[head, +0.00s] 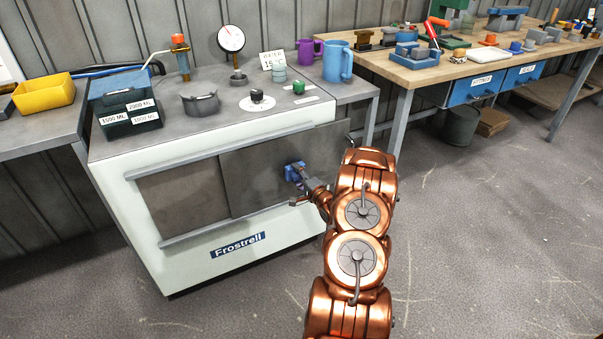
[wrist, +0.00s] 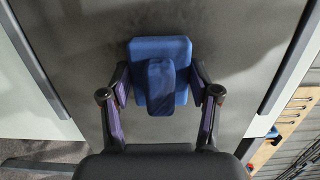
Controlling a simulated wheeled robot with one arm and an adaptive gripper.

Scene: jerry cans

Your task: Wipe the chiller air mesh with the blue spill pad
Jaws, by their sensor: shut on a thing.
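The blue spill pad (wrist: 172,50) is a blue block with a raised grip, held between the fingers of my gripper (wrist: 160,88). In the head view the pad (head: 294,171) is small and faces the front of the white chiller (head: 190,268), which is labelled Frostrell. My gripper (head: 300,180) is shut on it, partly hidden by the pad and arm. The pad is at or very near the right grey front panel (head: 262,180); contact cannot be told. A browner panel (head: 185,200) lies to the left, partly overlapped by the grey one. Which surface is mesh is unclear.
Rails (head: 230,228) run above and below the panels. On the chiller top stand a grey pot (head: 201,104), a gauge (head: 231,40) and a dark labelled box (head: 130,118). A wooden workbench (head: 450,68) stands at the right. The floor in front is clear.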

